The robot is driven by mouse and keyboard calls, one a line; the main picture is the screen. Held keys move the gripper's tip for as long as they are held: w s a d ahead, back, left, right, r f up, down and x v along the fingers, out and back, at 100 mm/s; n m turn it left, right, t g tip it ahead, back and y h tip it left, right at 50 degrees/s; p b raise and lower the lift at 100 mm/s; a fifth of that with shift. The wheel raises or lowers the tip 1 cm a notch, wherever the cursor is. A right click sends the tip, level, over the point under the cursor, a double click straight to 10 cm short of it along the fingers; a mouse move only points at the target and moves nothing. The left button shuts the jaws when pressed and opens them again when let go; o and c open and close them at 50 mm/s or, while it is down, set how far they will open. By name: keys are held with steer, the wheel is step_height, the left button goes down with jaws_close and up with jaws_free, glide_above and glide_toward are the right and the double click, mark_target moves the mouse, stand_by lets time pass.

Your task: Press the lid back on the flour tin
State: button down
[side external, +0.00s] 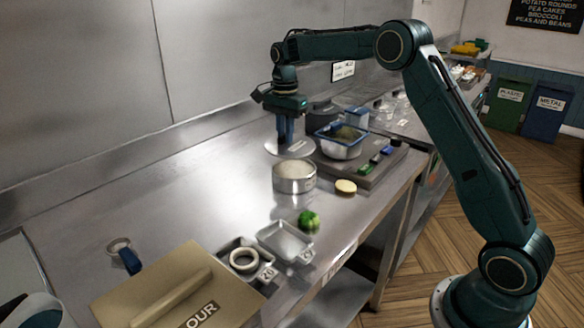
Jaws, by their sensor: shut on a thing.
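The flour tin (294,184) is a round silver tin standing open on the steel counter, with pale flour showing inside. The fingers hide part of the lid's top. I cannot tell whether the lid hangs just above the counter or touches it.
A blue-rimmed metal container (341,150) stands close right of the lid. A pale round piece (346,187) and a green item (309,220) lie near the tin. Counter left of the tin is clear.

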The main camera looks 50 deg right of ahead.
mark_target(289, 150)
steer(key=shift+s+d+r, duration=0.1)
steer(key=shift+d+r, duration=0.25)
steer(key=shift+d, duration=0.35)
steer(key=shift+f, duration=0.15)
steer(key=shift+f, duration=3.05)
steer(key=shift+f, duration=0.2)
steer(key=c, duration=0.9)
jaws_free()
steer(key=shift+o, duration=0.2)
steer(key=shift+r, duration=0.1)
